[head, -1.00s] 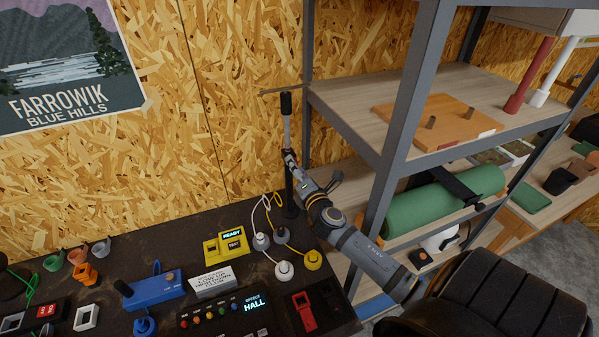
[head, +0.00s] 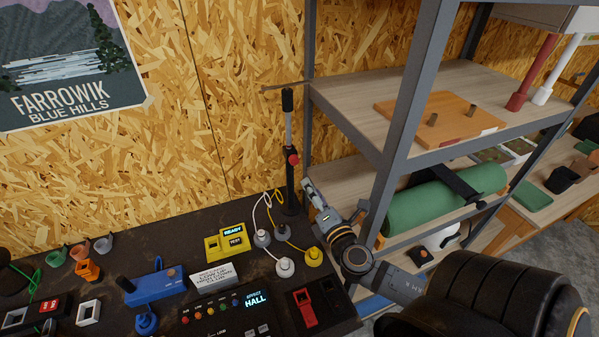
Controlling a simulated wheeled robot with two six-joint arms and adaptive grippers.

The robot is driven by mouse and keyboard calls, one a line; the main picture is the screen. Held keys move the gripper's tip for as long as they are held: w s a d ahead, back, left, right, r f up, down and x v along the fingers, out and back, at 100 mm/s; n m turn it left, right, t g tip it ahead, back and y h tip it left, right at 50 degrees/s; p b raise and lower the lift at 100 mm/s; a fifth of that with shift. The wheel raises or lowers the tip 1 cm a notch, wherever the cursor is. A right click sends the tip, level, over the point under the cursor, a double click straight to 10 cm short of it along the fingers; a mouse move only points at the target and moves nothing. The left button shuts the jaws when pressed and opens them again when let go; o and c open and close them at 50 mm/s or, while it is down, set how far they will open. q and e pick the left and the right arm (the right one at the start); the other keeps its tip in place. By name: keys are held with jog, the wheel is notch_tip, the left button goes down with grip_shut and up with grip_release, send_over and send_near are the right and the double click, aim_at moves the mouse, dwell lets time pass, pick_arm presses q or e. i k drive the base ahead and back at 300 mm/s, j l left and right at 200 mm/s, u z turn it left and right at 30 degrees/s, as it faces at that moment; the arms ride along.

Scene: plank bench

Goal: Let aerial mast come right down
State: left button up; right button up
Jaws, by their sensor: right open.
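The aerial mast (head: 289,128) stands upright at the back right of the bench. It has a black lower tube, a bare silver section above it, and a black top with a thin crossbar. A red knob (head: 293,159) sits on the side of the lower tube near its upper end. My right gripper (head: 309,186) is open and empty, just right of the lower tube and below the knob, apart from the knob. My left gripper is out of view.

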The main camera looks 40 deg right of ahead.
aim_at(287, 99)
jog(key=k+j, duration=0.15)
jog(key=k, duration=0.35)
jog(key=k+j, duration=0.2)
jog(key=k, duration=0.25)
